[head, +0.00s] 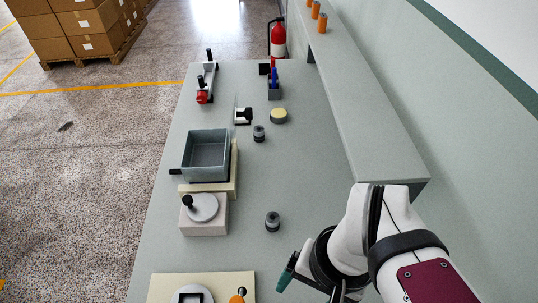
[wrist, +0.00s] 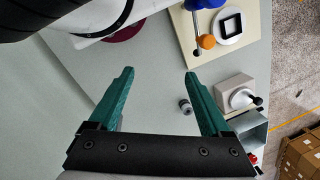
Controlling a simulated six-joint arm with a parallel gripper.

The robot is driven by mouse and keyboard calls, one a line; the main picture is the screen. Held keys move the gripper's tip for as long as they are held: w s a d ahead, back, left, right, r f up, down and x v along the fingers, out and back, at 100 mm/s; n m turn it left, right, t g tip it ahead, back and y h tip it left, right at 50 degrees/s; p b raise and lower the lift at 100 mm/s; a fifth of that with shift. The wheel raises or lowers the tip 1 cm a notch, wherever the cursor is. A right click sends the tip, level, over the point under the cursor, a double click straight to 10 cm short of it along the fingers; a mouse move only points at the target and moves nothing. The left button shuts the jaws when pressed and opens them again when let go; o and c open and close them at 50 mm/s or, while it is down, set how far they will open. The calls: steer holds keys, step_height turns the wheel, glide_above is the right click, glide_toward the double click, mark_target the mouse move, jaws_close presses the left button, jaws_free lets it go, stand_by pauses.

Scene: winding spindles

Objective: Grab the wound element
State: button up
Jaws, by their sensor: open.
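No part is clearly recognisable as the wound element. The winding fixture is a cream board (head: 215,281) with a square-holed white piece (head: 193,294) and an orange knob (head: 237,299), cut off at the bottom of the head view. My gripper (wrist: 160,74) is open and empty, above the bench.
A box with a round disc and black knob (head: 205,222) and a grey-blue bin (head: 206,136) stand along the left. A second spool (head: 259,133), a round yellow-topped tin (head: 279,117) and a pen holder (head: 273,90) stand farther back. A raised shelf (head: 365,120) runs along the right.

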steer(key=w+n+g+h, duration=0.2)
steer(key=w+n+h, duration=0.15)
steer(key=n, duration=0.25)
steer(key=n+t+h, duration=0.7)
steer(key=n+h, duration=0.3)
steer(key=n, duration=1.2)
glide_toward(273, 221)
steer(key=x, duration=0.3)
steer(key=f+x, duration=0.1)
steer(key=x, duration=0.3)
steer(key=a+x, duration=0.1)
steer(key=x, duration=0.2)
steer(key=shift+w+d+f, duration=0.15)
steer(key=shift+w+f, duration=0.15)
steer(key=shift+w, duration=0.05)
steer(key=shift+w+d+f+y, duration=0.2)
steer(key=shift+d+f+y, duration=0.05)
steer(key=shift+d, duration=0.1)
jaws_close()
